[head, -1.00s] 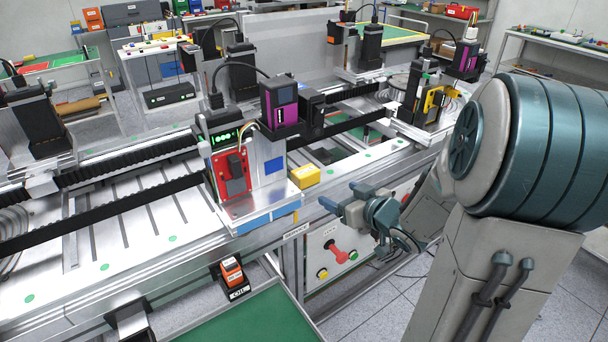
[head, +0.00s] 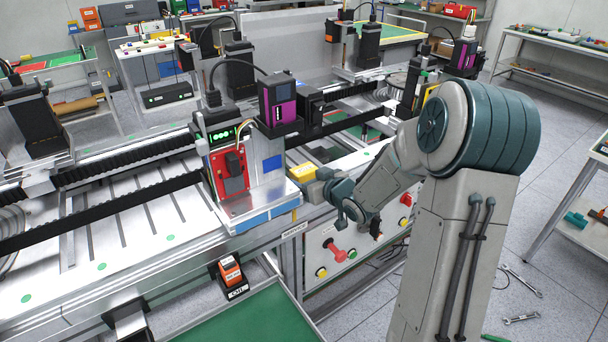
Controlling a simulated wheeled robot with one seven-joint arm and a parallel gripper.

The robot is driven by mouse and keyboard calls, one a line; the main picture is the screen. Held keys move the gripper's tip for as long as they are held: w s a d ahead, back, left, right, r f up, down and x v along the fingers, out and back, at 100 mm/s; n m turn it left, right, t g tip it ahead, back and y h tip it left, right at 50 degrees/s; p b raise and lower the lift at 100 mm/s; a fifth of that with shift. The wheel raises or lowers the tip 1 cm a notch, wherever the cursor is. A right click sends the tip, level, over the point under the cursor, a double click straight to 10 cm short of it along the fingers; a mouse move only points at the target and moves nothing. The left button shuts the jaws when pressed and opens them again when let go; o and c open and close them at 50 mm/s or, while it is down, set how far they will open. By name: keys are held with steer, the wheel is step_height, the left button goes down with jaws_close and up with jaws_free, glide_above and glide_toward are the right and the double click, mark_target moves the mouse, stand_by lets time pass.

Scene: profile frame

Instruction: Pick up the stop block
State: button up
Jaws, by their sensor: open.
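A small yellow block (head: 301,173) with a pale label on top lies on the machine's metal edge, just right of the fixture with the red plate. It looks like the stop block, but its label is too small to read. My gripper (head: 314,187) is at the block's right front side, with its jaws open and nothing seen between them. It overlaps the block's lower right part in the picture. I cannot tell whether they touch.
The red-plate fixture (head: 231,172) and a black and purple unit (head: 279,106) stand close left and behind. Below is a panel (head: 338,252) with a red handle and buttons. An orange block in a black holder (head: 231,274) sits at the front, near a green surface (head: 240,325).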

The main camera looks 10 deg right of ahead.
mark_target(307, 171)
steer(key=shift+w+a+f, duration=0.15)
steer(key=shift+w, duration=0.25)
steer(key=c, duration=0.9)
steer(key=shift+r, duration=0.2)
steer(key=shift+r, duration=0.25)
step_height(307, 171, up, 4)
steer(key=shift+f, duration=0.2)
steer(key=d+r+p, duration=0.1)
steer(key=d+r, duration=0.1)
steer(key=d, duration=0.2)
steer(key=s+d+r+p, duration=0.1)
steer(key=d+r, duration=0.1)
steer(key=d, duration=0.1)
steer(key=d+r+p, duration=0.1)
steer(key=d+r, duration=0.1)
steer(key=d, duration=0.2)
steer(key=shift+s+d+r, duration=0.3)
steer(key=shift+s, duration=0.1)
